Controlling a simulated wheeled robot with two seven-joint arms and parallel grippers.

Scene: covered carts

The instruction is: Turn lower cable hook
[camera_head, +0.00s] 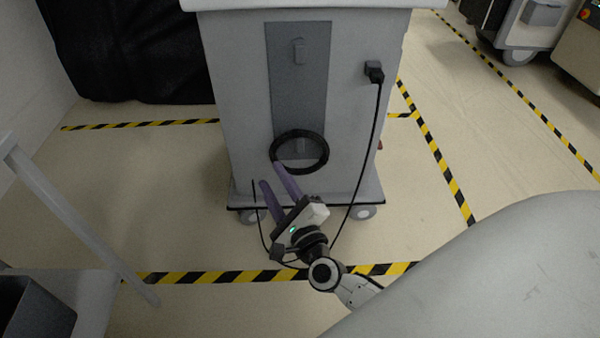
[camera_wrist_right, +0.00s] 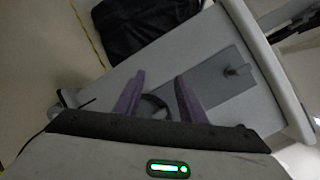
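A grey cart (camera_head: 230,110) stands ahead with a darker grey panel (camera_head: 297,90) on its face. The upper cable hook (camera_head: 298,51) sticks out near the panel's top; it also shows in the right wrist view (camera_wrist_right: 236,71). A black coiled cable (camera_head: 325,150) hangs low on the panel; the lower cable hook is hard to make out there. My right gripper (camera_head: 271,174), with purple fingers, is open just below and left of the coil. In the right wrist view part of the coil (camera_wrist_right: 153,104) shows between the spread fingers. My left gripper is out of view.
A black plug (camera_head: 374,72) sits in the cart's right side, and its cord runs down to the floor behind my right gripper. Black-and-yellow tape (camera_head: 215,276) marks the floor. A grey frame (camera_head: 70,220) stands at left. A black cover (camera_head: 130,50) hangs behind.

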